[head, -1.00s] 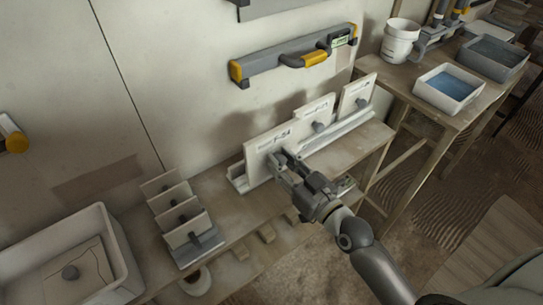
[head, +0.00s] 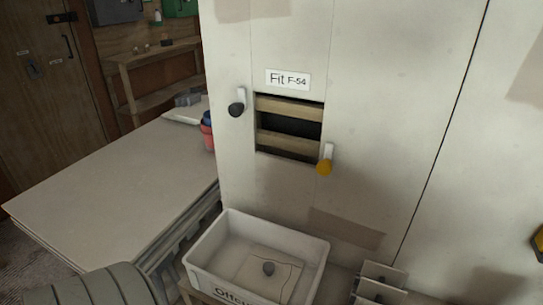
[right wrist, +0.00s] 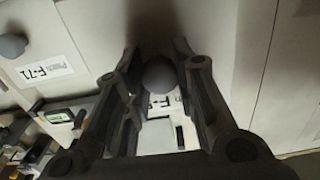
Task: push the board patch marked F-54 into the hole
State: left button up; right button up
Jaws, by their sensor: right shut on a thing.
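The hole (head: 290,129) is a dark rectangle in the pale wall board in the head view, with two wooden battens across it. A sign "Fit F-54" (head: 289,80) is fixed above it. A turn clip with a black knob (head: 237,107) is at its upper left and one with a yellow knob (head: 324,163) at its lower right. In the right wrist view my right gripper (right wrist: 158,63) is shut on the round grey knob (right wrist: 159,77) of a white board patch (right wrist: 164,103). Its label starts with "F-"; the fingers hide the rest. My left gripper is out of view.
A white offcut box (head: 207,252) with a board piece in it stands below the hole. A small rack (head: 381,280) is right of it. A pale table (head: 120,180) is at the left. A patch marked F-71 (right wrist: 45,70) shows in the right wrist view.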

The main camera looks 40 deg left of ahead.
notch_tip(320, 180, up, 5)
jog(key=p, duration=0.4)
